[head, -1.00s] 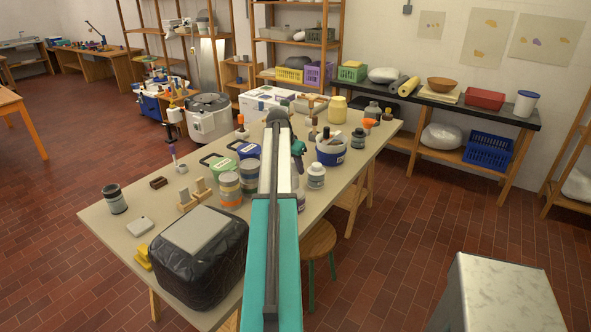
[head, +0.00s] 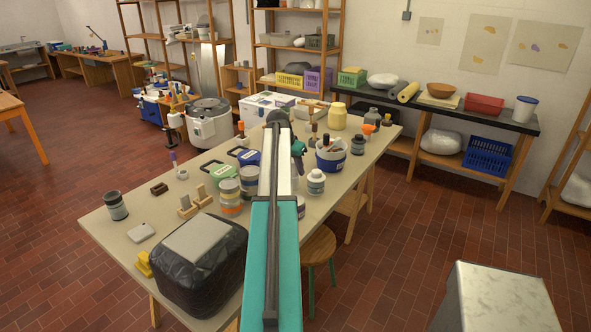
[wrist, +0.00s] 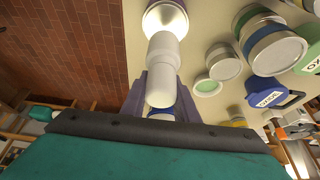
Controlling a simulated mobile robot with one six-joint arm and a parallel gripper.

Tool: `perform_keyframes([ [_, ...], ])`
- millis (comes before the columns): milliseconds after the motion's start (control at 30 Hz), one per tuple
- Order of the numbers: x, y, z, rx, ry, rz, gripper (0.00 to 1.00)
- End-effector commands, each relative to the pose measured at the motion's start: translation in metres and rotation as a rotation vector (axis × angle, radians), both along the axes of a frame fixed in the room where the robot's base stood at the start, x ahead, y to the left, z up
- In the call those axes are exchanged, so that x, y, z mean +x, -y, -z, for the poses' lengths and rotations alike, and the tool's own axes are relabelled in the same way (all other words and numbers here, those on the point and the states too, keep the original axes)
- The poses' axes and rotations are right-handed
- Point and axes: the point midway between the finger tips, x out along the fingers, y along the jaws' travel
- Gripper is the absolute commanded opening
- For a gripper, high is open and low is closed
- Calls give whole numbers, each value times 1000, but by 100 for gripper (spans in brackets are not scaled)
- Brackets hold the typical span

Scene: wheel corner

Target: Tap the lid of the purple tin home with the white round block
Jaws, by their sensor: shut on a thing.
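My gripper (wrist: 161,80) shows in the wrist view, shut on the white round block (wrist: 161,85), a pale stepped cylinder between the two grey-purple fingers. Just past the block's far end, at the top of the wrist view, is a shiny whitish round lid (wrist: 166,20) with a trace of purple at its edge, apparently the purple tin's. The block's end overlaps the lid in the picture; I cannot tell whether they touch or whether the lid sits level.
A white-capped jar (head: 316,183) and a blue-and-white tub (head: 331,157) stand right of my arm. Banded jars (head: 230,196) and green and blue cases stand left of it. A black wrapped bundle (head: 200,265) fills the table's near end. A stool (head: 319,247) stands beside the table.

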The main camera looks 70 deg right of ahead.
Motion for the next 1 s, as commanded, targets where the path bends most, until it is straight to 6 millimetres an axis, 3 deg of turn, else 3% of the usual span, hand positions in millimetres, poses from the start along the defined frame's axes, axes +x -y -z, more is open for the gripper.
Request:
perform_keyframes([
  [267,0,0,9,0,0,0,0],
  [567,0,0,66,0,-1,-1,0],
  [1000,0,0,34,-2,0,0,0],
])
